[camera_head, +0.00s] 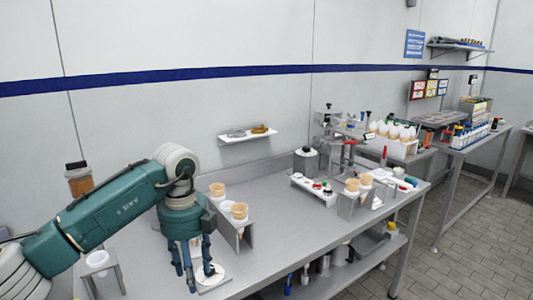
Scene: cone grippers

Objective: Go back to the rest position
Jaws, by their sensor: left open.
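My left arm comes in from the left, and my left gripper (197,275) points down over the front left of the steel table (290,235). Its dark fingers are apart, and I see nothing held between them. A white round disc on a plate (212,274) lies just right of the fingers; I cannot tell whether they touch it. Ice cream cones (239,211) stand in a metal holder just right of the gripper. My right gripper does not show.
An empty-looking metal holder with a white cup (97,260) stands at the left. Another cone holder (352,200) stands further right. A wall shelf (248,136) carries small items. The table's middle is clear. A lower shelf (335,268) holds bottles and containers.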

